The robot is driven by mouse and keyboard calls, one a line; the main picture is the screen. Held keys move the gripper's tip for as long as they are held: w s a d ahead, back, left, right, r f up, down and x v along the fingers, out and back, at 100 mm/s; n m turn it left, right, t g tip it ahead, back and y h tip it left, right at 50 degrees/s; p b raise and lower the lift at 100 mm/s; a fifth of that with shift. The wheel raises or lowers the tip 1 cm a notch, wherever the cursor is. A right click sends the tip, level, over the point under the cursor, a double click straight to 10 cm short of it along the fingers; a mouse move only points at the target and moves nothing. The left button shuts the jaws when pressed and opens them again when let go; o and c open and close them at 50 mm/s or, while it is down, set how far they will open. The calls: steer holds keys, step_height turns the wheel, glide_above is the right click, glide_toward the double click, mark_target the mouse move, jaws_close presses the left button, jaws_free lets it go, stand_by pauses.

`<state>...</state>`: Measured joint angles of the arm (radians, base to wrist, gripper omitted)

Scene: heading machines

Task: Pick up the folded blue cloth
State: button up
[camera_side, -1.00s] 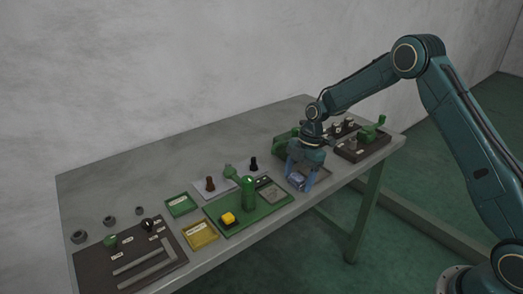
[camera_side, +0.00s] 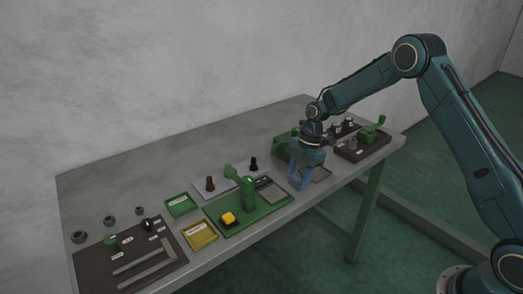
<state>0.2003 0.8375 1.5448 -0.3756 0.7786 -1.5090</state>
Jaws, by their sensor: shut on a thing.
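My gripper (camera_side: 300,184) points down over the right part of the table, its blue fingers close together. It is shut on the folded blue cloth (camera_side: 299,179), which shows only as a small blue patch between the fingers.
A dark board (camera_side: 358,150) with a green machine stands to the right.

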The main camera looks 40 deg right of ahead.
mark_target(299, 176)
step_height(299, 176, up, 20)
stand_by(0.6)
steer(key=shift+f, duration=0.1)
stand_by(0.4)
steer(key=o, duration=0.4)
steer(key=c, duration=0.3)
steer(key=a+f, duration=0.6)
steer(key=f, duration=0.4)
steer(key=shift+w, duration=0.15)
